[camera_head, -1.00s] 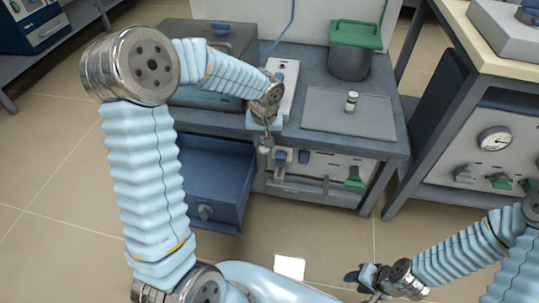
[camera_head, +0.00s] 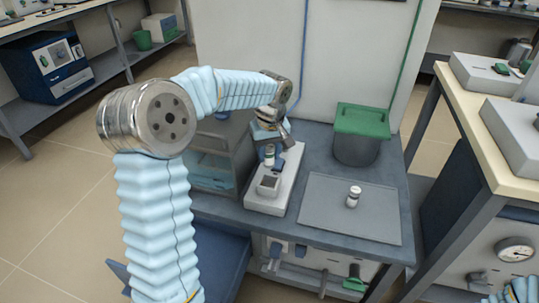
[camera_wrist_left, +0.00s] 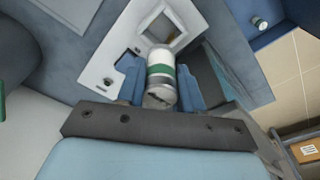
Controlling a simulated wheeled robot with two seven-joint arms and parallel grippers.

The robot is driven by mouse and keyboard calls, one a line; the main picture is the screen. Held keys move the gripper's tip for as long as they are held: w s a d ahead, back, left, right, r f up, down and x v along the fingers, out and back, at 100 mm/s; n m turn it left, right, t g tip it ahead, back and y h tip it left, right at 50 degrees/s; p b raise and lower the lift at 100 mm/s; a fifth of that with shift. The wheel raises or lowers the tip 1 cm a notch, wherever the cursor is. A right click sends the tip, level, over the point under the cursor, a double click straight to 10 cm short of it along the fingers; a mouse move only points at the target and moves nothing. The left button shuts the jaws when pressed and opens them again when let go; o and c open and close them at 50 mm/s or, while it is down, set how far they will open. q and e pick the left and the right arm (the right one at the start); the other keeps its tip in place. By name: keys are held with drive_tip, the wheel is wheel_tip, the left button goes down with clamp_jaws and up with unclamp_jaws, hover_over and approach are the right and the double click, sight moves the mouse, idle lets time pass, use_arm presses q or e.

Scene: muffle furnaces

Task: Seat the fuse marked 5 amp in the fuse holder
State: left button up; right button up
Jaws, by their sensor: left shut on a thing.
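My left gripper (camera_head: 269,160) is shut on a white fuse with a green band and metal ends (camera_wrist_left: 161,78). In the left wrist view the fuse sits between the blue fingers (camera_wrist_left: 160,85). No rating can be read on it. The gripper is over the long white unit on the bench (camera_head: 284,188), which I take for the fuse holder. The unit has a raised square frame with a dark recess (camera_head: 268,185); it also shows in the wrist view (camera_wrist_left: 161,29). I cannot tell whether the fuse touches the unit. My right gripper is out of view.
A second small white fuse-like cylinder (camera_head: 354,196) stands on a grey mat (camera_head: 330,215), right of the unit. A dark bin with a green lid (camera_head: 361,135) stands behind it. A grey furnace-like box (camera_head: 215,160) is on the left. An open blue drawer (camera_head: 215,262) juts out below.

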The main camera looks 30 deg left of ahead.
sight(269, 176)
use_arm(q)
drive_tip(key=shift+f+b, duration=3.2)
drive_tip(key=shift+f, duration=1.05)
drive_tip(key=shift+s+f, duration=0.15)
drive_tip(key=shift+f, duration=0.2)
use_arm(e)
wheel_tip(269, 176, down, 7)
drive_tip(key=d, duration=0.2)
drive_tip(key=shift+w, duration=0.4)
